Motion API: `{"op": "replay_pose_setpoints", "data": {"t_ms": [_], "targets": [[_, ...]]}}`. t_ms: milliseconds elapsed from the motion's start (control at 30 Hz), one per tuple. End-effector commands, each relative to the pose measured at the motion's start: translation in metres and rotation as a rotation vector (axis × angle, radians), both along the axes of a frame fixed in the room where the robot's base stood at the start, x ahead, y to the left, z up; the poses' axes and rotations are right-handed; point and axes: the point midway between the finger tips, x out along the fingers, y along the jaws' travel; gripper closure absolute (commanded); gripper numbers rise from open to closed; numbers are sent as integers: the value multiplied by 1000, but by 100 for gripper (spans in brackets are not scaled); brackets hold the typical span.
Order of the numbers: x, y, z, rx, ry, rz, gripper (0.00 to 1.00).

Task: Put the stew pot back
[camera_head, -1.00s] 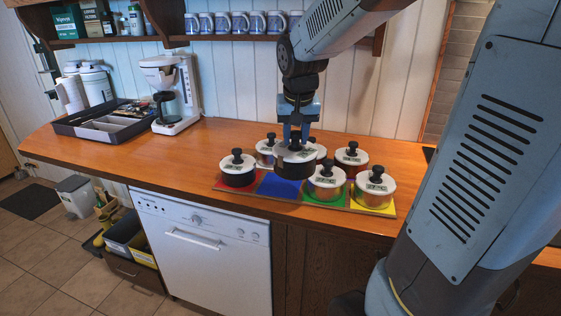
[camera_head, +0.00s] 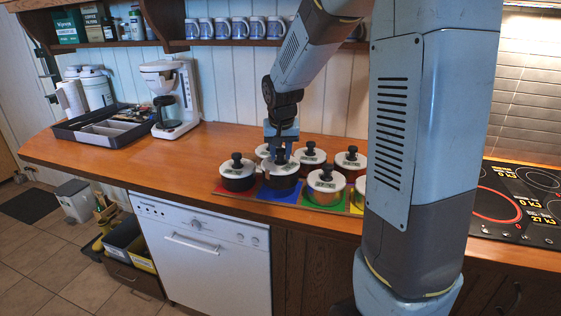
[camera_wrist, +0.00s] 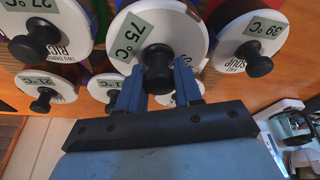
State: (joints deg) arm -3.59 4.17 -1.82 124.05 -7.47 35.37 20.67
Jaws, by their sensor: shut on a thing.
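A dark pot with a white lid and black knob (camera_head: 281,171) is in my gripper over the blue square (camera_head: 283,196), between the pots at left and right. Its lid (camera_wrist: 150,22) fills the top middle of the wrist view; the label reads 75 °C, and I cannot read its contents name. My gripper (camera_head: 281,150) is shut on the knob, with its blue fingers (camera_wrist: 158,84) on either side of it in the wrist view. The pot looks level; I cannot tell whether its base touches the square.
A dark pot (camera_head: 238,180) stands at left on a red square and a coppery pot (camera_head: 325,194) at right on green. Several more pots stand close around. A coffee maker (camera_head: 173,95) and utensil tray (camera_head: 105,128) are further left; a cooktop (camera_head: 515,205) is at right.

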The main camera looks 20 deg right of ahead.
Motion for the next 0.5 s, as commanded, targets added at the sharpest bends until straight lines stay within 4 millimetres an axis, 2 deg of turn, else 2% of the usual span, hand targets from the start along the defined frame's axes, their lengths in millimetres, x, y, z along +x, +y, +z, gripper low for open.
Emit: {"op": "replay_pose_setpoints", "data": {"t_ms": [233, 500], "targets": [[2, 0, -29, 0, 2, 0, 100], [2, 0, -32, 0, -1, -1, 100]]}}
